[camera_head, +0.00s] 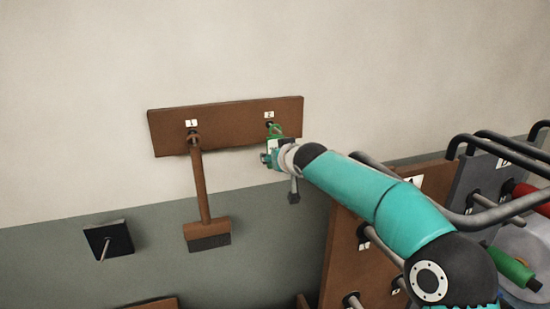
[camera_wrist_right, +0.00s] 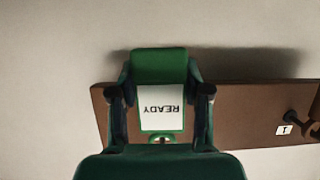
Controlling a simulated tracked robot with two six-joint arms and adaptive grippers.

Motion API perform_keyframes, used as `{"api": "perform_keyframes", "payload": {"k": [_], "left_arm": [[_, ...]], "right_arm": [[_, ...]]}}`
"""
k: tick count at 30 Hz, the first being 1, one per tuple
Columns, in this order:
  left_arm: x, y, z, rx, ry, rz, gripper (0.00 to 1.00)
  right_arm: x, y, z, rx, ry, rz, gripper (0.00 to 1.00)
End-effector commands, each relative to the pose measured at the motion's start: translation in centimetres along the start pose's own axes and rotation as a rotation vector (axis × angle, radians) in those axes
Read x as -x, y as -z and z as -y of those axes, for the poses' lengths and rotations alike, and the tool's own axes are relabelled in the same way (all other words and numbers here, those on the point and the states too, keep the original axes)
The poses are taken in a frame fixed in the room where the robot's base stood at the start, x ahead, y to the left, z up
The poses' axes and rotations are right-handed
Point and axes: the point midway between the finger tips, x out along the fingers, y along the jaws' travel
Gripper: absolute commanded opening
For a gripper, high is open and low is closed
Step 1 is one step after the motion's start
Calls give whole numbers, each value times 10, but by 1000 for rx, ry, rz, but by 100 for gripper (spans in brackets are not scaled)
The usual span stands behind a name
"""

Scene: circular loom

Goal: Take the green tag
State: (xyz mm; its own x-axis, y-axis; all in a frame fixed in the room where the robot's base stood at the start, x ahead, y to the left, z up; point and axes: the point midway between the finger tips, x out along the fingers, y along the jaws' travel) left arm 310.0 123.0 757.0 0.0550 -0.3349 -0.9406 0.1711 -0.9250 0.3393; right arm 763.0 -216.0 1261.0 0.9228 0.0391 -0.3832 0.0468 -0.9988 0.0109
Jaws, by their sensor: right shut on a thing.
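The green tag (camera_wrist_right: 160,66) has a white label reading READY, upside down in the right wrist view. In the head view, its green loop (camera_head: 275,129) shows at the peg under label 2 on the brown wall board (camera_head: 232,112). I cannot tell if the loop is still around the peg. My right gripper (camera_wrist_right: 160,95) is shut on the tag, with a finger at each side of it. In the head view the right gripper (camera_head: 272,153) is just below the board's right end and hides most of the tag. My left gripper is not in view.
A brush (camera_head: 202,195) hangs from the board's peg under label 1, left of my gripper. A black block with a peg (camera_head: 108,240) is on the wall at lower left. Brown panels, grey bars (camera_head: 500,210) and spools (camera_head: 513,268) crowd the right side.

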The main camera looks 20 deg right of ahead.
Motion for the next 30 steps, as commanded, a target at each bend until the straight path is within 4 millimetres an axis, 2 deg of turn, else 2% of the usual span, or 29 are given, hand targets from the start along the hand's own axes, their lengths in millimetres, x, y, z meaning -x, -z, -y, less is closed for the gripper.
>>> {"api": "perform_keyframes", "payload": {"k": [11,22,30], "left_arm": [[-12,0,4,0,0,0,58],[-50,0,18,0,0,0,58],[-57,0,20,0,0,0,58]], "right_arm": [[10,-3,0,1,0,-2,6],[46,-15,1,0,1,-3,6],[60,-16,1,1,0,0,6]]}}
